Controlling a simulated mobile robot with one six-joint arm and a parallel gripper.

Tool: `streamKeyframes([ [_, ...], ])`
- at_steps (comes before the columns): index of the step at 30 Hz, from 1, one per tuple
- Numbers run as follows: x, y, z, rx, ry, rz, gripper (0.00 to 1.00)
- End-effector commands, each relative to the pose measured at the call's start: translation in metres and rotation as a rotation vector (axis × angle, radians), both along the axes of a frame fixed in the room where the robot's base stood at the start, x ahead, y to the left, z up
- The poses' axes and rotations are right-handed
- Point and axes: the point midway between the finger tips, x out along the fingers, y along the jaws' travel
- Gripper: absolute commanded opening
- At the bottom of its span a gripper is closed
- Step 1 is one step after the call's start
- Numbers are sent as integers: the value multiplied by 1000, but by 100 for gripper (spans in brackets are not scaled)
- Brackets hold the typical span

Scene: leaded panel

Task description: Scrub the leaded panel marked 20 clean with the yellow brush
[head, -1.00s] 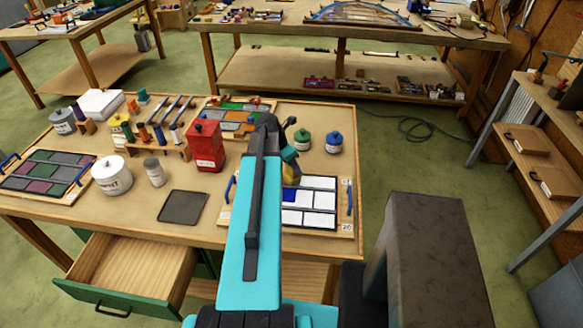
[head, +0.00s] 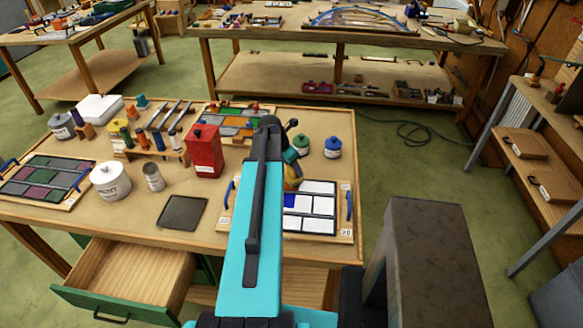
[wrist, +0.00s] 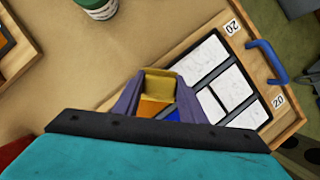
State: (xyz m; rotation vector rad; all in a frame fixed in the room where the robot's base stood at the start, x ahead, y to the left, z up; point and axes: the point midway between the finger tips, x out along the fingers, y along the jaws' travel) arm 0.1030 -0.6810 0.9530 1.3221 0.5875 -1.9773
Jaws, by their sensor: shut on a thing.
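The leaded panel marked 20 (head: 318,205) lies in a wooden tray with blue handles at the table's front right. It shows whitish panes and a blue pane in the head view; the wrist view also shows the panel (wrist: 228,85), with orange and blue panes between my fingers. My gripper (wrist: 155,95) is shut on the yellow brush (wrist: 159,83), over the panel's left part. The brush (head: 292,178) shows only partly beside my arm in the head view. Whether its bristles touch the glass is hidden.
A red container (head: 205,152), a white pot (head: 111,181), a small tin (head: 153,177) and a dark flat plate (head: 183,213) stand left of my arm. Green (head: 301,146) and blue-lidded (head: 333,147) jars stand behind the panel. A drawer (head: 130,275) hangs open at the front.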

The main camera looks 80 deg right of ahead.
Motion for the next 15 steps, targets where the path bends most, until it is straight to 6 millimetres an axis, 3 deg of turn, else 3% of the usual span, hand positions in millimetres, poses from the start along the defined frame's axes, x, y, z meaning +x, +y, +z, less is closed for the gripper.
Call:
streamKeyframes([
  [15,-18,-1,0,1,1,1,19],
])
